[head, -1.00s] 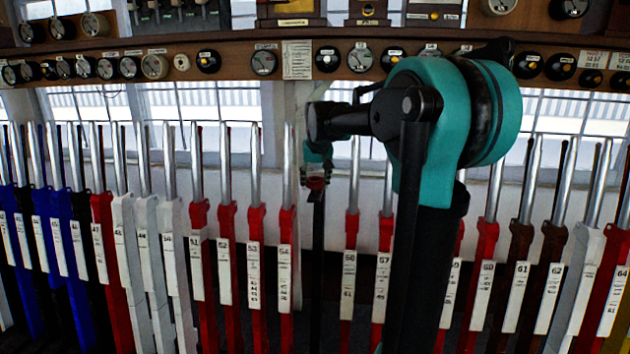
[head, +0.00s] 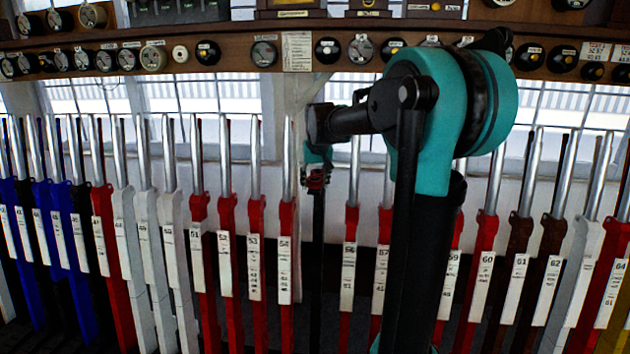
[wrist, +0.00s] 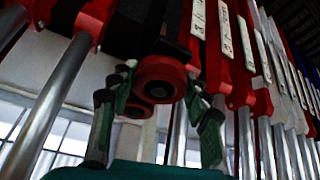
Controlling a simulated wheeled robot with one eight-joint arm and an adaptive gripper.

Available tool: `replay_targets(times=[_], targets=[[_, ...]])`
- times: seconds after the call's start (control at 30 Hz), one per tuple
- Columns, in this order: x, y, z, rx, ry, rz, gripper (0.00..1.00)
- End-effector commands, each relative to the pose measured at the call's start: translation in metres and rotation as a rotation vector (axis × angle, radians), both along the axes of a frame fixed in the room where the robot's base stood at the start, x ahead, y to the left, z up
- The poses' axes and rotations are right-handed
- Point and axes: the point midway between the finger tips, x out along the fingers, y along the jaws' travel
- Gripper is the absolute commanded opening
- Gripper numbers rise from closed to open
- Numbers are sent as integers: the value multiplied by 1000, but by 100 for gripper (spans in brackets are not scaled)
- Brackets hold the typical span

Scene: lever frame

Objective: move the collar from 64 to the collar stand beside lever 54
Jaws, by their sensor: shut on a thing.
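My gripper (head: 317,179) is between levers 54 and 56 in the head view, shut on a small red collar. In the wrist view the red collar (wrist: 162,80) shows as a ring with a dark centre between the fingers of my gripper (wrist: 160,92). A slim black post (head: 319,245) stands directly below the gripper, right of lever 54 (head: 285,230). A dark part (wrist: 150,40) lies just beyond the collar in the wrist view. I cannot tell whether the collar touches the post.
Lever 56 (head: 349,260) stands close on the right of the post. Red, white, blue and brown levers fill the row on both sides. A wooden shelf (head: 225,57) with gauges runs above. My own arm hides some levers right of 57.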

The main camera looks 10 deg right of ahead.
Motion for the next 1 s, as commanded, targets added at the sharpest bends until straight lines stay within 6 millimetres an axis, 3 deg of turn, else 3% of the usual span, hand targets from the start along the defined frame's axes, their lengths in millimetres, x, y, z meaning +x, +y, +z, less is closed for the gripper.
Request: replay_targets(times=[0.27,0.3,0.47,0.67,0.77,1.0], targets=[[0,0,0,0,0,0,22],[0,0,0,0,0,0,51],[0,0,0,0,0,0,71],[0,0,0,0,0,0,72],[0,0,0,0,0,0,79],[0,0,0,0,0,0,79]])
